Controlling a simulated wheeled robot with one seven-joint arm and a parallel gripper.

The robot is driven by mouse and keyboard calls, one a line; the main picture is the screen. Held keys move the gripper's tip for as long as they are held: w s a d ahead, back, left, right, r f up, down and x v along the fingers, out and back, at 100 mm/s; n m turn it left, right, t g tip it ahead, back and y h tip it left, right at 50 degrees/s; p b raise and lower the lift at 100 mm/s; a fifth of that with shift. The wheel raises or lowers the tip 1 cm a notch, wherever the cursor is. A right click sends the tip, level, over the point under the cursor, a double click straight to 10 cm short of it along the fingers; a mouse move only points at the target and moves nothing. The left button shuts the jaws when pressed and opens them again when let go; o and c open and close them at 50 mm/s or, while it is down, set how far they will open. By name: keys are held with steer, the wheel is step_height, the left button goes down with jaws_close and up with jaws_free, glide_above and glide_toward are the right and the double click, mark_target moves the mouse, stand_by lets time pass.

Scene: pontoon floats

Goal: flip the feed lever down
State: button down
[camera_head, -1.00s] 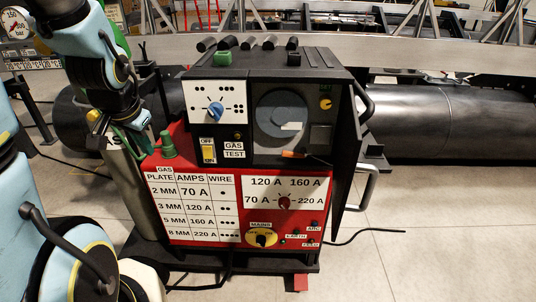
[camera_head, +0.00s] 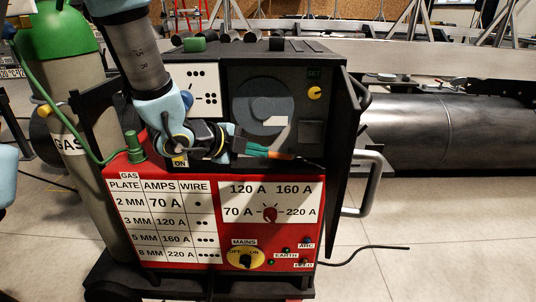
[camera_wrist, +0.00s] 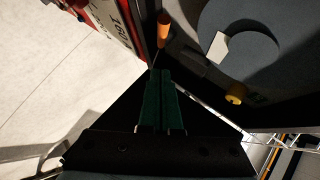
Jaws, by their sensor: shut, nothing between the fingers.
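The feed lever appears to be the orange-handled lever (camera_head: 284,157) on a thin dark rod, at the lower edge of the open wire compartment. In the head view its handle lies close to my gripper (camera_head: 270,151), whose green fingers partly cover it. The wrist view shows the orange handle (camera_wrist: 163,28) beyond the tips of my gripper (camera_wrist: 160,71). The green fingers are closed together with nothing between them. I cannot tell whether they touch the lever or its rod.
The compartment holds a grey spool (camera_head: 262,106) and a yellow knob (camera_head: 314,93). Its open door (camera_head: 346,150) stands on the right. Below is the red front panel with a mains switch (camera_head: 244,259). A gas cylinder (camera_head: 75,120) stands at left.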

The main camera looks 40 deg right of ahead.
mark_target(278, 156)
steer(key=w+d+f, duration=0.1)
steer(key=d+f+p, duration=0.1)
steer(key=d, duration=0.1)
steer(key=w+d+f, duration=0.1)
steer(key=d+f, duration=0.1)
steer(key=shift+w+d, duration=0.2)
steer(key=shift+w, duration=0.15)
steer(key=shift+w+d+f, duration=0.15)
steer(key=shift+w+f, duration=0.05)
